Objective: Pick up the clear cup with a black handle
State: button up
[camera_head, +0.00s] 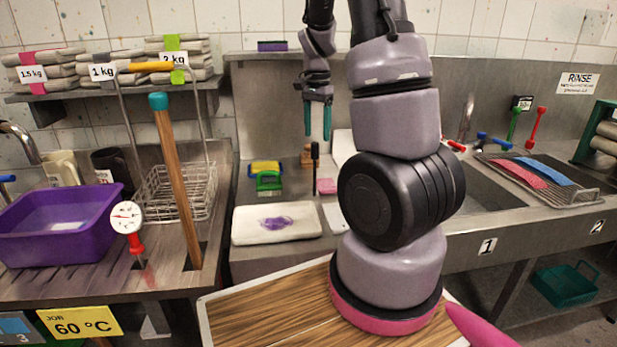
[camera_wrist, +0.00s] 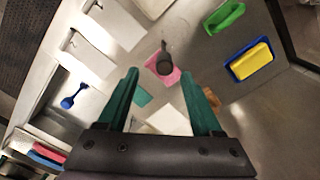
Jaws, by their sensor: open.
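A small object with an upright black handle (camera_head: 315,152) stands on the steel counter beside a pink pad (camera_head: 326,186). In the wrist view the dark-handled object (camera_wrist: 164,64) appears against the pink pad, beyond and between my fingertips. I cannot make out a clear cup body on it. My gripper (camera_head: 317,134) hangs above it with its two green fingers pointing down. It is open and empty, and the fingers (camera_wrist: 159,75) are apart with nothing between them.
A white slab with a purple stain (camera_head: 277,223) lies in front. A green block (camera_head: 269,182) and a yellow-and-blue sponge (camera_wrist: 250,62) lie to the left in the head view. A wire basket (camera_head: 178,192) and purple tub (camera_head: 60,225) stand farther left. A sink (camera_head: 485,190) is right.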

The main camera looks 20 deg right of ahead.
aim_at(315, 157)
jog(key=f, duration=0.9)
jog(key=shift+w+a, duration=0.15)
jog(key=shift+w, duration=0.1)
grip_shut()
dwell(1.1)
